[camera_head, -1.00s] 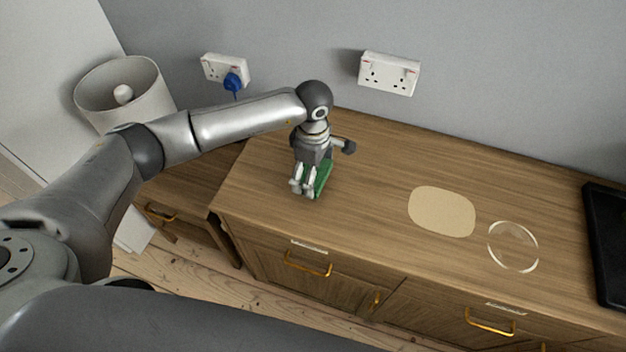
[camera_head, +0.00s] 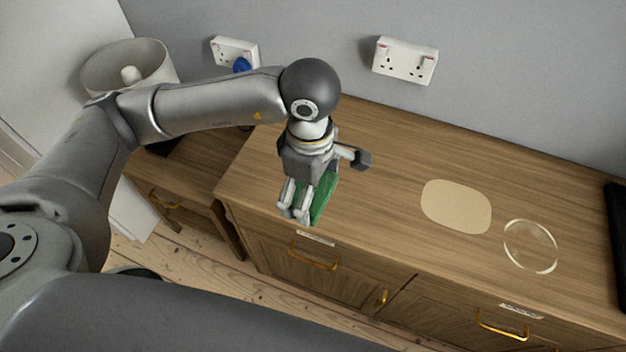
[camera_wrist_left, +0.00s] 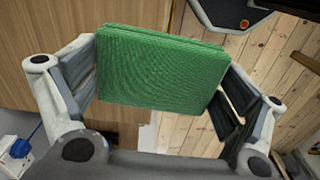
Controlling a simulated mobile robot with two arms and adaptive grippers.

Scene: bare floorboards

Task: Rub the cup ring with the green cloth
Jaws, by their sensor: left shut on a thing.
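The green cloth (camera_head: 324,196) is a folded pad held in my left gripper (camera_head: 296,214), above the left part of the wooden cabinet top. In the left wrist view the green cloth (camera_wrist_left: 160,70) sits between the two fingers of my left gripper (camera_wrist_left: 160,85), which are shut on it. The cup ring (camera_head: 530,246) is a pale, thin circle on the cabinet top at the right, well apart from the cloth. My right gripper is not in view.
A flat beige rounded patch (camera_head: 456,207) lies on the cabinet top (camera_head: 385,170) just left of the ring. A black object (camera_head: 618,245) stands at the right edge. A lamp (camera_head: 128,75) is at the far left. The wall with sockets (camera_head: 405,60) rises behind.

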